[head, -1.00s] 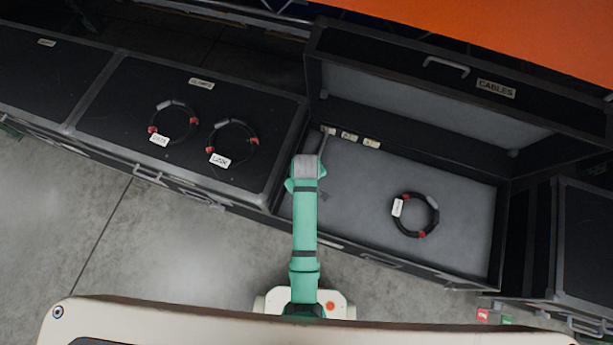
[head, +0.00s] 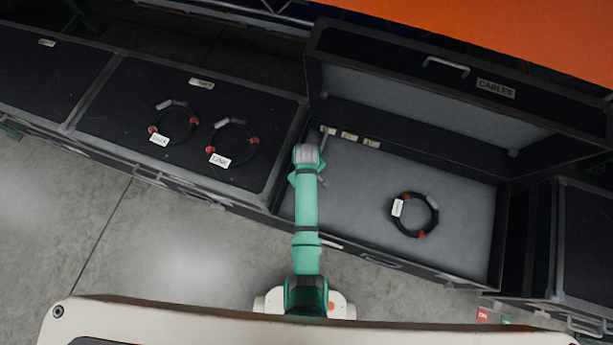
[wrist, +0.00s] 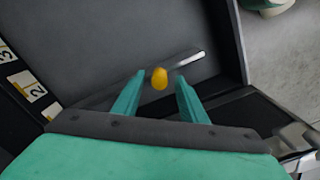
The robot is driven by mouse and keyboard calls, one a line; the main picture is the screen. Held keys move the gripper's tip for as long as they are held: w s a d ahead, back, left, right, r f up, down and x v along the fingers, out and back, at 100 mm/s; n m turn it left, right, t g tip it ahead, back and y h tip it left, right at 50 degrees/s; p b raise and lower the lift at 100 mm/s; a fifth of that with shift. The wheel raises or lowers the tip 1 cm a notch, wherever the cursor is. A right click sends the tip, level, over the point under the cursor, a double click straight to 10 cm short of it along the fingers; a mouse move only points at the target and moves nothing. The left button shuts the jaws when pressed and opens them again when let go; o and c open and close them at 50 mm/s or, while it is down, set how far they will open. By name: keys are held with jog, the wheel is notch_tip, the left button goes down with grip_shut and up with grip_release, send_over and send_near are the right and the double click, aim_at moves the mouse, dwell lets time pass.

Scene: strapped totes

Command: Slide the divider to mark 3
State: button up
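The divider is a thin grey bar with a bright end (wrist: 188,60) in the wrist view. A yellow knob (wrist: 159,78) shows at the divider, between the fingers of my gripper (wrist: 161,80). The fingers are apart, with a gap on each side of the knob. In the wrist view, label 2 (wrist: 36,90) and part of label 3 (wrist: 6,52) lie along the left wall; the divider's left end is below label 2, near a partly hidden label. In the head view, the divider (head: 324,142) stands near the leftmost label (head: 328,130); my arm hides the knob and fingers.
The open case (head: 440,167) has a raised lid (head: 425,85) marked CABLES. A coiled cable (head: 415,215) lies on its floor at right; the middle floor is clear. Two coiled cables (head: 175,122) (head: 233,142) lie on the closed case at left.

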jog(key=shift+f, duration=0.9)
grip_shut()
